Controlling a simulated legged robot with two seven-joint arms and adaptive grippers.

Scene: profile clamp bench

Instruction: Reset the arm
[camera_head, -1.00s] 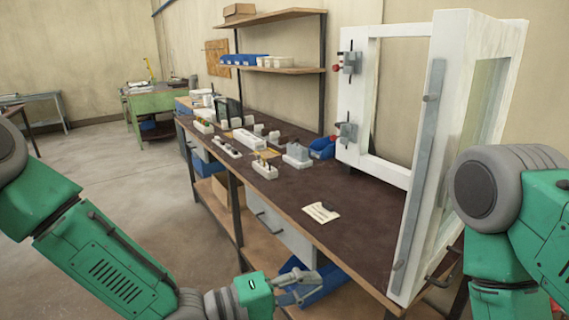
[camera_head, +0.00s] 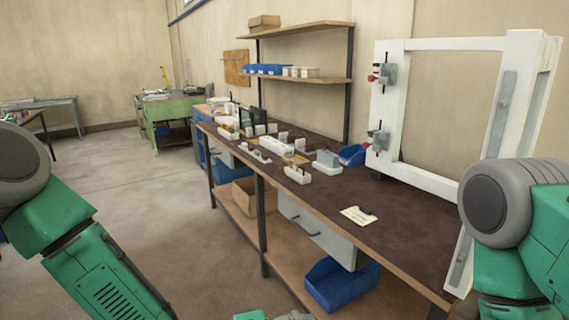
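My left arm (camera_head: 95,265) comes in from the left and reaches down to the bottom edge. Only a green piece of its wrist and a grey sliver of my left gripper (camera_head: 295,316) show at the bottom edge, so its fingers are cut off. It is low, in front of the bench. My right arm (camera_head: 515,225) is at the right edge in front of the white frame, and its gripper is out of view.
The dark-topped bench (camera_head: 400,235) carries several small clamp parts (camera_head: 297,174) and a paper note (camera_head: 358,216). A white frame with clamps (camera_head: 390,100) stands at its right end. A blue bin (camera_head: 340,283) sits on the lower shelf. Floor at left is clear.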

